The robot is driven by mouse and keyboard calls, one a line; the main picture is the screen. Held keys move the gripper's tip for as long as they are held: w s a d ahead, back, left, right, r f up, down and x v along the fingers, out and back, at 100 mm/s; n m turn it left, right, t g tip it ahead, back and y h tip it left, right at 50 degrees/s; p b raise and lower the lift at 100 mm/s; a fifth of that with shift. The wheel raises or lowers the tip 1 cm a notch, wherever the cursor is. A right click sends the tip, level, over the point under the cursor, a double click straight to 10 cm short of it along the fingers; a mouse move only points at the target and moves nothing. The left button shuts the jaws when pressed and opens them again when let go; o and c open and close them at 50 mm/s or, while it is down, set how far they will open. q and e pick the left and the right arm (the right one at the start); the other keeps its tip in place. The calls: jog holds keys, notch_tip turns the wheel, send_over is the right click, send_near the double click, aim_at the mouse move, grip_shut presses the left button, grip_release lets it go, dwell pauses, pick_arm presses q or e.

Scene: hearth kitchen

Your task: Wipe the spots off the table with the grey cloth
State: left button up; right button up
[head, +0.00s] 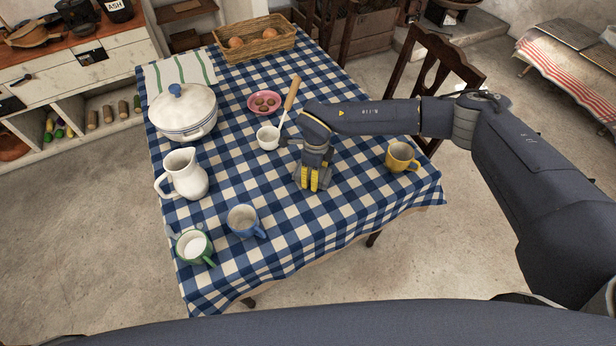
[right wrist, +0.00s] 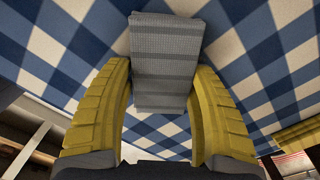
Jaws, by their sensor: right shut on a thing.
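The table (head: 352,205) is covered with a blue-and-white checked cloth. My right gripper (head: 313,182) reaches down over its middle from the right. In the right wrist view, its yellow fingers (right wrist: 164,100) are shut on the grey cloth (right wrist: 165,62), a folded, ribbed pad with darker stripes. The pad sits between the fingertips, close over the checked surface; I cannot tell whether it touches. In the head view, the cloth is mostly hidden by the gripper. I cannot make out any spots on the checks. My left gripper is not in view.
A small white pan (head: 268,137) with a wooden handle stands just left of my right gripper. A yellow mug (head: 401,157) is to its right. A blue mug (head: 243,220), green mug (head: 194,247), white pitcher (head: 186,174), tureen (head: 183,112) and pink bowl (head: 265,102) stand around.

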aim_at(291, 189)
jog(key=shift+w+d, duration=0.35)
jog(key=shift+d, duration=0.5)
jog(key=shift+w+d, duration=0.35)
jog(key=shift+d, duration=0.5)
jog(key=shift+w+d, duration=0.35)
jog(key=shift+d, duration=0.5)
jog(key=shift+s+a, duration=0.85)
jog(key=shift+a, duration=1.25)
jog(key=shift+s+a, duration=0.85)
jog(key=shift+a, duration=1.3)
jog(key=shift+s+a, duration=0.85)
jog(key=shift+a, duration=1.25)
jog(key=shift+s+a+r, duration=0.1)
jog(key=shift+a+r, duration=0.05)
jog(key=shift+r, duration=0.45)
jog(key=shift+a+r, duration=0.15)
jog(key=shift+r, duration=3.3)
